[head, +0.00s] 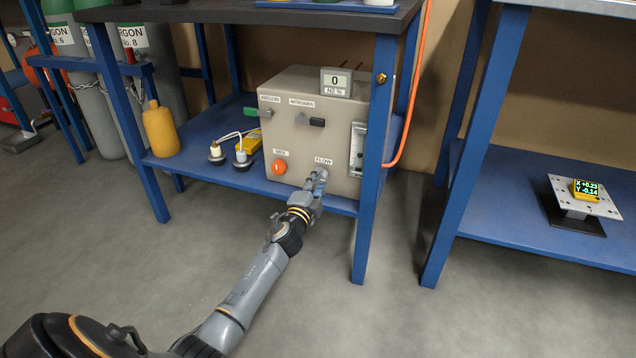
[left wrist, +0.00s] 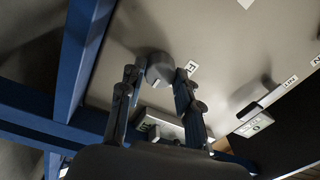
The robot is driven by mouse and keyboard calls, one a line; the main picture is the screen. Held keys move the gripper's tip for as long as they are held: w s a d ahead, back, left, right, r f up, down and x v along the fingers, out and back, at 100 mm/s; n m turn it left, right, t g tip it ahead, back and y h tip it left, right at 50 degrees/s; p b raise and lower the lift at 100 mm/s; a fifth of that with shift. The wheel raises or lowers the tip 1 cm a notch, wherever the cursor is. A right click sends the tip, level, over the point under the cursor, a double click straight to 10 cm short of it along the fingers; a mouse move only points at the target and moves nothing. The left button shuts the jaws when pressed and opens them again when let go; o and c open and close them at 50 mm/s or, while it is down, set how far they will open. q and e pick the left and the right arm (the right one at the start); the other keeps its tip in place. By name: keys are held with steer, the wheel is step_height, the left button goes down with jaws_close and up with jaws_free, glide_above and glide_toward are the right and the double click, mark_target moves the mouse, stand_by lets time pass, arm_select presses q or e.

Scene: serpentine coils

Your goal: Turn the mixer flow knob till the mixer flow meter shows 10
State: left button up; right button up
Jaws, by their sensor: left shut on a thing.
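The grey mixer box (head: 290,130) stands on the lower blue shelf, with a FLOW label on its front. My left gripper (head: 320,176) is at the knob under that label, its arm reaching in from below. In the left wrist view my left gripper (left wrist: 160,85) has its two fingers on either side of the round grey flow knob (left wrist: 160,68) and is shut on it. My right gripper is out of view.
An orange MIX knob (head: 279,167) and the argon and nitrogen levers are on the box. A display (head: 336,82) on top shows 0, N2 %. A blue leg (head: 374,170) stands close right of my gripper. A yellow bottle (head: 161,130) is left on the shelf.

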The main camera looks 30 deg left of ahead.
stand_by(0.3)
arm_select(q)
steer(key=o, duration=1.1)
steer(key=shift+o, duration=0.2)
steer(key=v, duration=1.2)
steer(key=shift+d, duration=0.1)
